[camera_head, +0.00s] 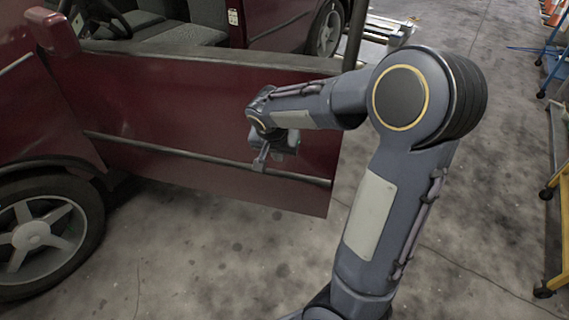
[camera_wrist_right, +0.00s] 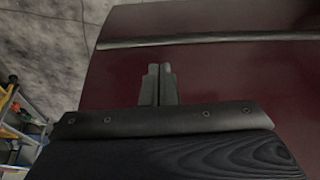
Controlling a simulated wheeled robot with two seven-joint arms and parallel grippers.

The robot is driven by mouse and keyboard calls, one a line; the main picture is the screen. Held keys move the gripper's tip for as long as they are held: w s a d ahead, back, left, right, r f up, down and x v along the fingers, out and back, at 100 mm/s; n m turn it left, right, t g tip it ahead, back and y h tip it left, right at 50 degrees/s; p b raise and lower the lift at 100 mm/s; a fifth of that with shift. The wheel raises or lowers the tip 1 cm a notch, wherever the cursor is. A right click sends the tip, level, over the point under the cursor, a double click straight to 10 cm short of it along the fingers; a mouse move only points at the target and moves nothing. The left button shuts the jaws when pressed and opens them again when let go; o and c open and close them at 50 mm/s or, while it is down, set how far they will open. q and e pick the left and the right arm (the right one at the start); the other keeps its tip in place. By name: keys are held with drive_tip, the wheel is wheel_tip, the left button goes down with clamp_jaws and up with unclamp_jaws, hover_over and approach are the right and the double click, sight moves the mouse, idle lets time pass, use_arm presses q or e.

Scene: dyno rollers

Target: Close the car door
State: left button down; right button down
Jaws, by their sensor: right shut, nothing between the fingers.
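The dark red car door (camera_head: 200,110) stands open, swung out from the car body, with seats showing behind it. Its outer panel faces me, with a dark trim strip (camera_head: 210,158) along it. My right arm reaches over to the door, and my right gripper (camera_head: 262,160) is at the outer panel near its free edge, close to the trim strip. In the right wrist view the shut, empty fingers (camera_wrist_right: 158,84) point at the red panel (camera_wrist_right: 220,75). Whether they touch it I cannot tell. My left gripper is not in view.
The car's front wheel (camera_head: 40,235) is at the lower left. Yellow and blue wheeled stands (camera_head: 560,190) line the right edge. A metal roller frame (camera_head: 390,30) lies behind the door. The concrete floor in front of the door is clear.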

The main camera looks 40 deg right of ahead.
sight(285, 158)
drive_tip(key=shift+h, duration=0.3)
drive_tip(key=w+d+f, duration=0.1)
drive_tip(key=d+f, duration=0.1)
drive_tip(key=f, duration=0.1)
drive_tip(key=w+d+f, duration=0.2)
drive_tip(key=f, duration=0.1)
drive_tip(key=w+d+f, duration=0.2)
drive_tip(key=f, duration=0.2)
drive_tip(key=shift+w+d, duration=0.1)
drive_tip(key=shift+d, duration=0.2)
drive_tip(key=shift+w+d+p, duration=0.3)
drive_tip(key=shift+d, duration=0.05)
